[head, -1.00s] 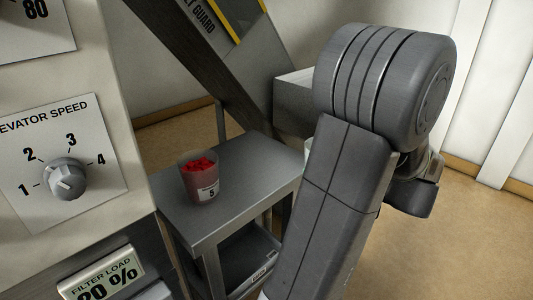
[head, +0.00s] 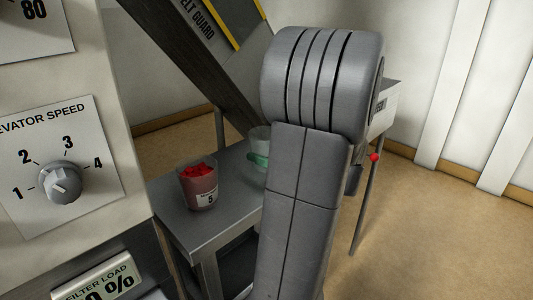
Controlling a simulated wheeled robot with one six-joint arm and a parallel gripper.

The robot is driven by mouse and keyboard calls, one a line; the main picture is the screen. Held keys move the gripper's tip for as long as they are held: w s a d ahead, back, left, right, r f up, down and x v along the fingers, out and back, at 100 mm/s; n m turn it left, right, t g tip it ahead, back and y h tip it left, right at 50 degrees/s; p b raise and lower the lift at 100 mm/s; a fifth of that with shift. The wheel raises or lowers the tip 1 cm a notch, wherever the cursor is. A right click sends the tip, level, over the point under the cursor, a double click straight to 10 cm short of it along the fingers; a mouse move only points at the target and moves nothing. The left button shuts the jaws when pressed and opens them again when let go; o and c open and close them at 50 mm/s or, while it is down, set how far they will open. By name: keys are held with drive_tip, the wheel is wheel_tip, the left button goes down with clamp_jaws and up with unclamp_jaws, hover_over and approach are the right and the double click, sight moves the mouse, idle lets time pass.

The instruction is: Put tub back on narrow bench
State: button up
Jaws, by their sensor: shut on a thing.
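A clear tub with green contents (head: 257,158) shows at the left edge of my arm, over the far right part of the grey narrow bench (head: 225,231). My arm covers its right side, and I cannot tell whether it touches the bench top. A second clear tub with red contents (head: 198,187) and a label reading 5 stands upright on the bench, left of the green one. My gripper is hidden behind my own arm links, so its fingers and their hold do not show.
A panel with an elevator speed knob (head: 66,183) stands close at the left. A dark sloping beam (head: 188,68) runs down behind the bench. A grey box-like unit (head: 386,104) and a thin post with a red knob (head: 375,157) stand at the right. Floor at far right is clear.

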drive_tip(key=shift+a+f, duration=0.1)
drive_tip(key=shift+f+b, duration=0.2)
drive_tip(key=shift+b, duration=0.15)
drive_tip(key=o, duration=1.2)
drive_tip(key=shift+r, duration=0.1)
drive_tip(key=shift+r, duration=0.1)
drive_tip(key=shift+d+p, duration=0.2)
drive_tip(key=shift+p, duration=0.1)
drive_tip(key=v, duration=1.1)
drive_tip(key=shift+s+d+p, duration=0.2)
drive_tip(key=shift+s+p, duration=0.05)
drive_tip(key=shift+p, duration=0.15)
